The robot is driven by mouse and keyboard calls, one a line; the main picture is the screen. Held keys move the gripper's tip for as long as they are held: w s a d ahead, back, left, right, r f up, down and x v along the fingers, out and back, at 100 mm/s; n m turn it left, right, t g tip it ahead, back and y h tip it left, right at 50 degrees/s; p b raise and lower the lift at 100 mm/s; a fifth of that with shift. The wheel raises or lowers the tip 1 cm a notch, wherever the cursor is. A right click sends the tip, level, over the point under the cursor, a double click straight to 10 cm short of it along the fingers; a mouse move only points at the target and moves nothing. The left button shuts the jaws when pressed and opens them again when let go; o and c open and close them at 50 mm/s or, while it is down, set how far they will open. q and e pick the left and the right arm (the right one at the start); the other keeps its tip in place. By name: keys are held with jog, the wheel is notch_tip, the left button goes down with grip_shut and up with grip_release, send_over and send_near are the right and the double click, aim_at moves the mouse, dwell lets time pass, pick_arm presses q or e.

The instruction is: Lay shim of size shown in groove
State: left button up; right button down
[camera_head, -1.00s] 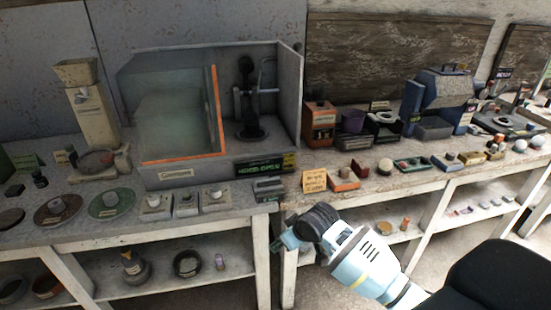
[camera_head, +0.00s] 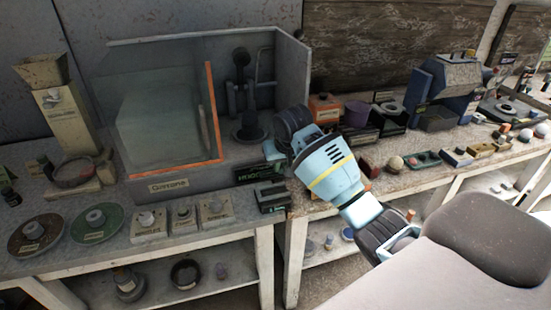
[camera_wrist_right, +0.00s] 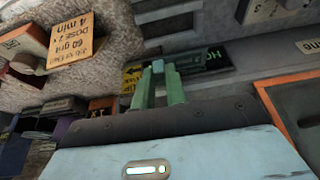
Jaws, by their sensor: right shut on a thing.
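My right gripper (camera_head: 270,150) is raised in front of the lower right of the glass-fronted hood. In the right wrist view its green fingers (camera_wrist_right: 159,85) are close together on a small pale piece (camera_wrist_right: 158,66), which shows only at the tips. I cannot tell whether it is a shim or read a size on it. A small dark box with green marks (camera_head: 271,197) sits at the bench edge below the gripper; its text is too small to read. I cannot make out a groove. My left gripper is out of view.
The hood (camera_head: 165,187) has an orange-edged glass panel and a black sign with green letters (camera_wrist_right: 207,61). Several small blocks line the front edge (camera_head: 183,222). A shelf (camera_head: 205,279) runs below.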

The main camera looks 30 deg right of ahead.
jog(key=shift+s+r, duration=0.15)
jog(key=shift+s, duration=0.15)
jog(key=shift+f+b, duration=0.3)
jog(key=shift+f, duration=2.55)
jog(key=shift+w, duration=0.1)
jog(key=shift+r, duration=0.1)
jog(key=shift+f, duration=1.3)
dwell(0.3)
jog(key=c, duration=1.3)
grip_release()
jog(key=shift+c, duration=0.2)
jog(key=shift+r+p, duration=0.3)
jog(key=shift+r, duration=1.7)
